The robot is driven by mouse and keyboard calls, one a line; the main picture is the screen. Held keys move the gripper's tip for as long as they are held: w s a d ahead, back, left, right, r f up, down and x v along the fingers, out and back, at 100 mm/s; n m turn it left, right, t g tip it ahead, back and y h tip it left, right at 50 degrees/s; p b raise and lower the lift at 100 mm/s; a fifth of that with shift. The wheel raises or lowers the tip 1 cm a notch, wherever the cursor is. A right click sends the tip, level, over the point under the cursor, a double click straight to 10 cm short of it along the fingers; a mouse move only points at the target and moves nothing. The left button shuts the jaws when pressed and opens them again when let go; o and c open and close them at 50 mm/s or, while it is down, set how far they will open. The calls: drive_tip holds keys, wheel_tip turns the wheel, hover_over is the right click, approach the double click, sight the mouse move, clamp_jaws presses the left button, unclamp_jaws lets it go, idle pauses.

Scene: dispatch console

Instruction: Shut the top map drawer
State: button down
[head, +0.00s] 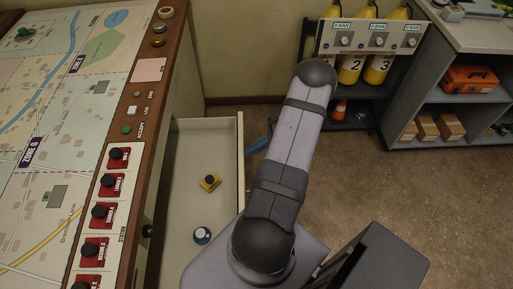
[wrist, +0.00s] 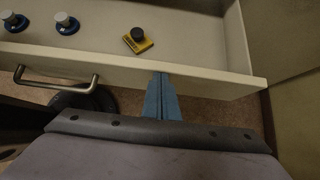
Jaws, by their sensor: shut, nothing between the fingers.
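The top map drawer stands open from the console's side, its pale front panel (head: 241,160) well out from the cabinet. In the wrist view the front panel (wrist: 215,81) runs across the picture, with a metal bar handle (wrist: 60,83) at left. My gripper (wrist: 161,80) has its blue fingers together, tips at the outer face of the front panel, right of the handle. I cannot tell whether they touch it. In the head view my gripper (head: 262,140) is partly hidden behind my arm, just outside the panel.
In the drawer lie a yellow block with a black knob (head: 209,182) and a blue-and-white piece (head: 202,235); the wrist view shows a second blue-and-white piece (wrist: 14,21). The map console (head: 110,60) stands left. A cylinder rack (head: 370,40) and shelf (head: 455,90) stand behind open carpet.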

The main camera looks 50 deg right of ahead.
idle(0.3)
drive_tip(key=w+a+b, duration=0.3)
drive_tip(key=w+a, duration=1.4)
drive_tip(key=shift+w+a, duration=0.15)
drive_tip(key=shift+a, duration=0.05)
